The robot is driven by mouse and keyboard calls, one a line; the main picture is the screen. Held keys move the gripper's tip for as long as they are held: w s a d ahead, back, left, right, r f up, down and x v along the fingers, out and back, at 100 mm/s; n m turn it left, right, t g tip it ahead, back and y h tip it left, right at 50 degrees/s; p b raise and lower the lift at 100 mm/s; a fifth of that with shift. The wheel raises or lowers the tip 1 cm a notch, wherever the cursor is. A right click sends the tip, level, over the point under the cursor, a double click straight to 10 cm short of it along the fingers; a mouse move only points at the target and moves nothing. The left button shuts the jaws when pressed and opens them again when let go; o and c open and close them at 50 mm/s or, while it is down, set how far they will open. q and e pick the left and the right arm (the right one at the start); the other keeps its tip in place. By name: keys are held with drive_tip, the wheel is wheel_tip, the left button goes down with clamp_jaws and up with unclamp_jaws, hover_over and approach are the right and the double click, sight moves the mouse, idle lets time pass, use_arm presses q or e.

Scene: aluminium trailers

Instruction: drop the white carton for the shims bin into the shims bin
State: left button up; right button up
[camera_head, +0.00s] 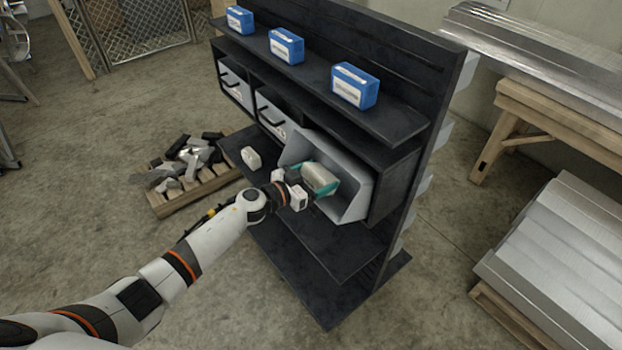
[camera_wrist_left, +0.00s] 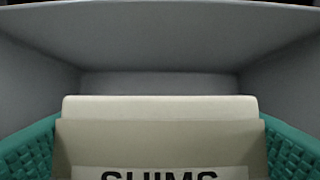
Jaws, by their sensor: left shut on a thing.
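My left gripper (camera_head: 318,182) is shut on a white carton (camera_head: 321,178) at the mouth of a grey open bin (camera_head: 357,194) on the dark shelf unit. In the left wrist view the carton (camera_wrist_left: 160,135) sits between the teal finger pads (camera_wrist_left: 160,150), and its label reads "SHIMS", cut off at the lower edge. The grey bin's walls and back (camera_wrist_left: 160,83) surround the view beyond the carton, and no other contents show. Whether the carton touches the bin floor cannot be told. My right gripper is not in view.
Another white carton (camera_head: 251,158) stands on the shelf left of the bin. Blue boxes (camera_head: 287,46) line the top shelf (camera_head: 318,77). Two drawer-like bins (camera_head: 235,84) sit in the left bays. A pallet of scrap (camera_head: 190,165) lies at left; open floor is in front.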

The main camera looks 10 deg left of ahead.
use_arm(q)
drive_tip(key=shift+w+d+f+b, duration=0.85)
drive_tip(key=shift+w+d, duration=0.05)
drive_tip(key=shift+w, duration=0.25)
drive_tip(key=o, duration=0.9)
drive_tip(key=shift+o, duration=0.2)
drive_tip(key=shift+s+a, duration=0.1)
drive_tip(key=shift+s, duration=0.05)
drive_tip(key=shift+s+a, duration=0.25)
drive_tip(key=v, duration=1.1)
